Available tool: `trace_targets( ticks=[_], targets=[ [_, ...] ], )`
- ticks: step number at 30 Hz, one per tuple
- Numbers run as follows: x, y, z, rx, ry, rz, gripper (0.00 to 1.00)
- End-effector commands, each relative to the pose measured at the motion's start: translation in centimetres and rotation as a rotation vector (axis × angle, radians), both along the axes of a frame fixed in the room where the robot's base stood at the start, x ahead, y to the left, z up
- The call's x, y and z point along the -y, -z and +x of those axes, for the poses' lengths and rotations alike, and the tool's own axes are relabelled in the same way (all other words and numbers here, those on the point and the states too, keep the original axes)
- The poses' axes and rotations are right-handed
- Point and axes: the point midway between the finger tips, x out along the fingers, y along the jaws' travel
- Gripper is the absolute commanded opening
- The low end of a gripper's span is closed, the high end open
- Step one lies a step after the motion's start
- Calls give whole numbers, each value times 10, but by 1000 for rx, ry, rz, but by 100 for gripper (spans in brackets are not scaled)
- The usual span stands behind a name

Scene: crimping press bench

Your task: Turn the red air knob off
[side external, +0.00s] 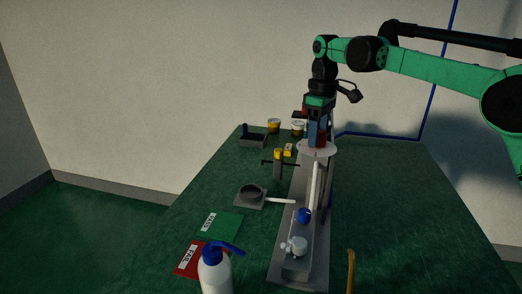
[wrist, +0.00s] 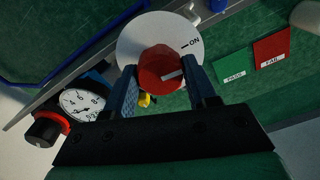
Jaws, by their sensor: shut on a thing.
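The red air knob (wrist: 160,68) sits on a round white dial plate (wrist: 133,38) in the wrist view. No OFF mark shows.
A pressure gauge (wrist: 82,103) and a black-and-red knob (wrist: 46,129) lie left of my fingers in the wrist view. The press rail (side external: 290,235), a blue ball (side external: 304,215), a white bottle (side external: 214,272), and PASS (side external: 228,224) and FAIL (side external: 187,264) cards are nearer the camera.

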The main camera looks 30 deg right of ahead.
Motion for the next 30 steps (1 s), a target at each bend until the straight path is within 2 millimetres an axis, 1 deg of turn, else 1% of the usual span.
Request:
trace_targets(
  ticks=[8, 30],
  targets=[
    [0, 0, 1, 1, 220, 0, 0],
    [0, 0, 1, 4, 923, 2, 0]
  ],
)
